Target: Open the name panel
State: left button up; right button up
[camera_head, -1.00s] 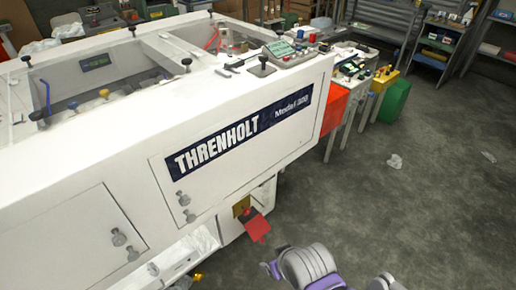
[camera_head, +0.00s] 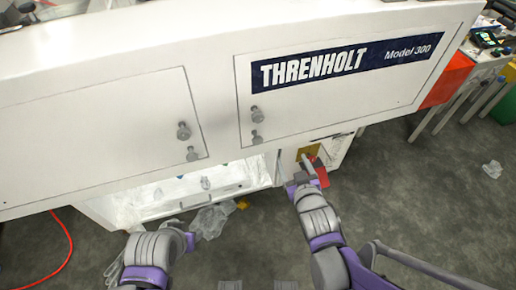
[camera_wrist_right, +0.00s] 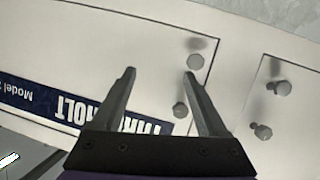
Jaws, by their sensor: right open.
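The name panel (camera_head: 350,100) is a white, shut door with a dark blue THRENHOLT Model 300 strip (camera_head: 345,62). Two grey knobs, an upper (camera_head: 256,113) and a lower (camera_head: 256,138), sit at its lower left. My right gripper (camera_head: 308,166) is below and right of these knobs in the head view. In the right wrist view the panel (camera_wrist_right: 155,50) appears upside down. There my right gripper (camera_wrist_right: 159,72) is open and empty, with one fingertip overlapping the picture near the two knobs. Contact cannot be seen. My left arm shows at the bottom left; its gripper is not clear.
A second white door (camera_head: 90,130) with two knobs (camera_head: 184,130) is on the left. Below is an open lit bay (camera_head: 165,195). A red tag (camera_head: 321,175) hangs near my right gripper. A red hose (camera_head: 66,245) lies on the floor at left.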

aim_at(258, 142)
jog(key=w+a+f+n+t+y+b, duration=0.3)
jog(key=a+f+t+y+b, duration=0.15)
jog(key=a, duration=0.25)
pick_arm(q)
notch_tip(258, 142, down, 6)
jog(key=shift+w+p, duration=0.15)
jog(key=shift+p, duration=0.25)
pick_arm(e)
jog(key=shift+g+h, duration=0.45)
jog(key=x, duration=1)
grip_shut()
